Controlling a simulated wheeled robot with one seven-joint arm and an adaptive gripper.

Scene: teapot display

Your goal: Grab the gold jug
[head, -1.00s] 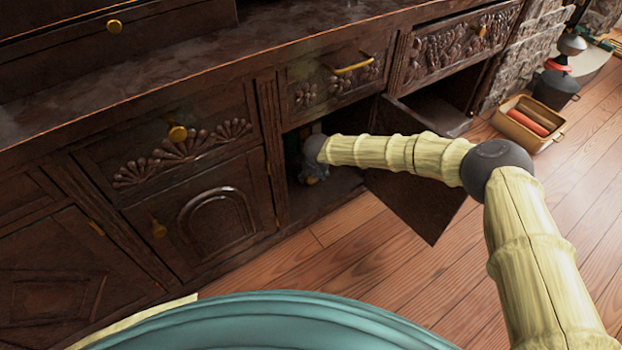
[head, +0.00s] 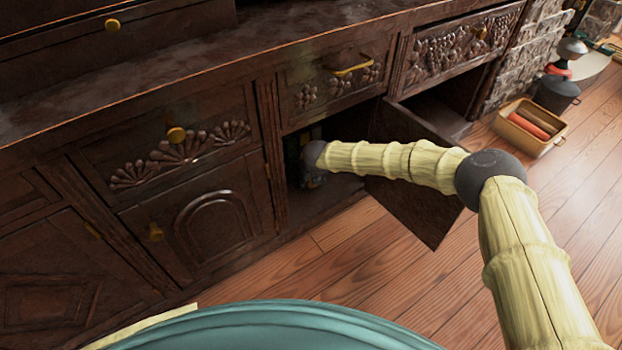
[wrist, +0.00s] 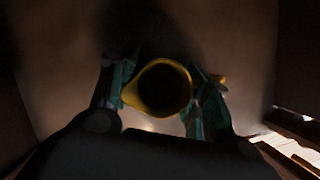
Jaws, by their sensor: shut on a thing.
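The gold jug (wrist: 163,63) shows in the wrist view as a round yellow rim with a dark opening, seen from above. My gripper (wrist: 163,90) has its two teal-tipped fingers pressed on either side of the jug, shut on it. A small yellow part sticks out past the right finger. In the head view my gripper (head: 312,172) is inside the dark open cupboard, mostly hidden in shadow and behind my arm. The jug cannot be made out in the head view.
The cupboard frame (head: 270,150) stands close on the left, with a drawer (head: 340,85) above the opening. A yellow crate (head: 528,128) sits on the floor at the right. The wooden floor (head: 370,250) in front is clear.

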